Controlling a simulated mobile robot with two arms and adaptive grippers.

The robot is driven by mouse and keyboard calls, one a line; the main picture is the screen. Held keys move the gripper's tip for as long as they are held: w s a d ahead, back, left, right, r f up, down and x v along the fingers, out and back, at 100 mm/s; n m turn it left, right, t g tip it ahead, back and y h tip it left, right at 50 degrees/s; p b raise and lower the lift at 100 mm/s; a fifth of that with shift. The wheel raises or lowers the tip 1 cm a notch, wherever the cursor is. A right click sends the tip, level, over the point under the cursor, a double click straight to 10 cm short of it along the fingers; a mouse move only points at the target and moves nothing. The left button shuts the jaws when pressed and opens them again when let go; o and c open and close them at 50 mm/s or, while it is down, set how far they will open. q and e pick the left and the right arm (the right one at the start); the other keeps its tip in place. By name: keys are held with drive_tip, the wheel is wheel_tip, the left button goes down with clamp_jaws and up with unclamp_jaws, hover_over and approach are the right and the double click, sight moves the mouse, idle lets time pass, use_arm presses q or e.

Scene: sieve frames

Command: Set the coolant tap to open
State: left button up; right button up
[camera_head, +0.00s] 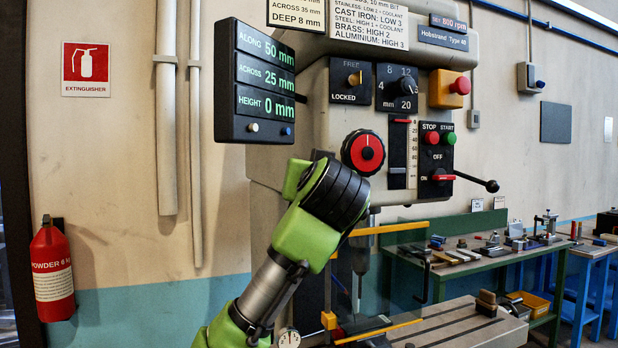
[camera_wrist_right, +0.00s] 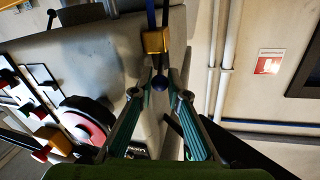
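In the right wrist view a brass-coloured block (camera_wrist_right: 155,40) with a blue hose sits beside the machine's pale body. A dark stem with a round dark knob (camera_wrist_right: 160,82) comes from it; this looks like the coolant tap. My right gripper (camera_wrist_right: 160,76) has its two fingers apart, with the knob showing between the tips. I cannot tell whether a finger touches it. In the head view a green and black arm of mine covers the machine's lower left side, and I cannot make out the tap or a gripper there. My left gripper is in neither view.
The drill press carries a red dial (camera_head: 363,153), a dark readout (camera_head: 257,80), a red lever switch (camera_head: 441,177) and a black-knobbed handle (camera_head: 491,186). A fire extinguisher (camera_head: 52,272) hangs on the left wall. The worktable (camera_head: 460,325) stands at the lower right.

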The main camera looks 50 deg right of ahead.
drive_tip(key=o, duration=0.3)
drive_tip(key=shift+w+a, duration=0.1)
drive_tip(key=shift+w, duration=0.35)
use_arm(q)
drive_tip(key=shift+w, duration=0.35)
use_arm(e)
drive_tip(key=shift+s, duration=0.1)
drive_tip(key=shift+s, duration=0.15)
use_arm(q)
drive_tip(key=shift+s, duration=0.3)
use_arm(e)
drive_tip(key=v, duration=0.8)
